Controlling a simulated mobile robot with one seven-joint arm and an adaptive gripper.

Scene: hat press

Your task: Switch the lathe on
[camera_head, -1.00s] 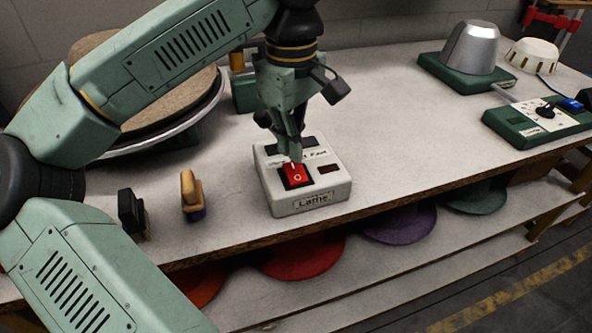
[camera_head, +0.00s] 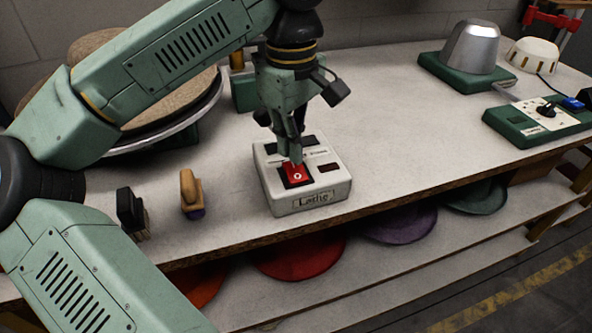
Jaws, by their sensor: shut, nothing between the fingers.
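The lathe switch box (camera_head: 312,199) is white, labelled "Lathe", and sits near the front edge of the bench. Its red rocker switch (camera_head: 296,177) is on the top face, with a white "O" on the near half. My gripper (camera_head: 296,160) points down, shut and empty, with its fingertips at the far edge of the rocker. They look to be touching it or just above it; I cannot tell which. The fingers hide the far end of the rocker. A small dark window beside the rocker shows no light.
Two brushes, one black (camera_head: 131,212) and one wooden (camera_head: 190,190), stand left of the box. A round felt-topped disc (camera_head: 140,85) is behind my arm. A metal hat block (camera_head: 470,48) and a green control box (camera_head: 535,125) are at the right. The bench middle is clear.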

